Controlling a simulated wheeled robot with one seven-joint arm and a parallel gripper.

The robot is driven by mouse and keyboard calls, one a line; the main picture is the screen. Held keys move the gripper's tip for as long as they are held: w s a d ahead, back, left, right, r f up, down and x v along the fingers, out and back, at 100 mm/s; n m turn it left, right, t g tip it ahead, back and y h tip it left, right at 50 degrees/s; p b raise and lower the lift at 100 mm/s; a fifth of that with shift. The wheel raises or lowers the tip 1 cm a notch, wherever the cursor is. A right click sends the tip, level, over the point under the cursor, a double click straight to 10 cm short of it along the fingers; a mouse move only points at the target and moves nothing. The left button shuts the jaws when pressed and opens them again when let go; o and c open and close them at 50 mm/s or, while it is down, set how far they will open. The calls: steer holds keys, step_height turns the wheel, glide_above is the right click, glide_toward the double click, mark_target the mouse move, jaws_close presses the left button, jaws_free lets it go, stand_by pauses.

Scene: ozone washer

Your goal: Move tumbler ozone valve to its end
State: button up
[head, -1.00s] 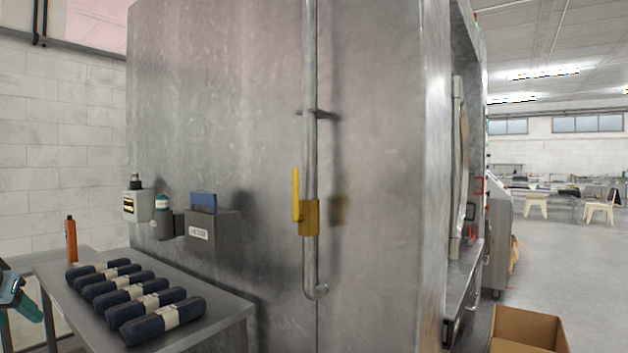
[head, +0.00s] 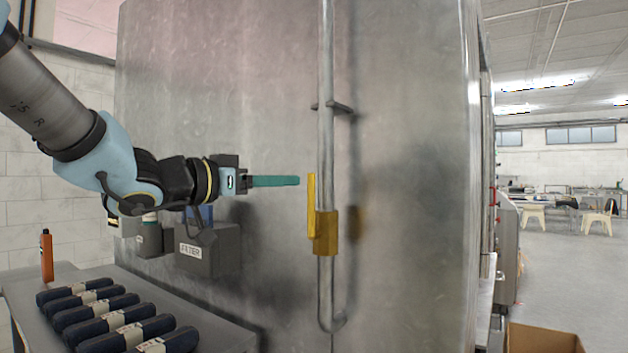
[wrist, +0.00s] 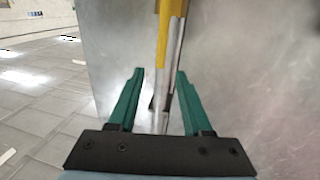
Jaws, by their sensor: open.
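The ozone valve is a yellow body (head: 326,233) on a vertical grey pipe (head: 326,140) fixed to the side of the large metal washer. Its yellow lever (head: 311,205) points straight up along the pipe, on its left side. My gripper (head: 298,181) reaches in from the left at the lever's height, with its teal fingers apart from the lever by a small gap. In the wrist view the open fingers (wrist: 160,75) are empty, and the yellow lever (wrist: 170,25) and pipe show between and beyond them.
A box labelled FILTER (head: 207,250) is mounted on the washer wall below my arm. A table (head: 225,335) at lower left holds several dark rolls and an orange bottle (head: 46,256). A cardboard box (head: 540,340) sits at lower right.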

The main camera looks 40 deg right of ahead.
steer(key=d+p, duration=0.2)
steer(key=d, duration=0.6)
steer(key=shift+w+d, duration=0.3)
jaws_close()
stand_by(1.1)
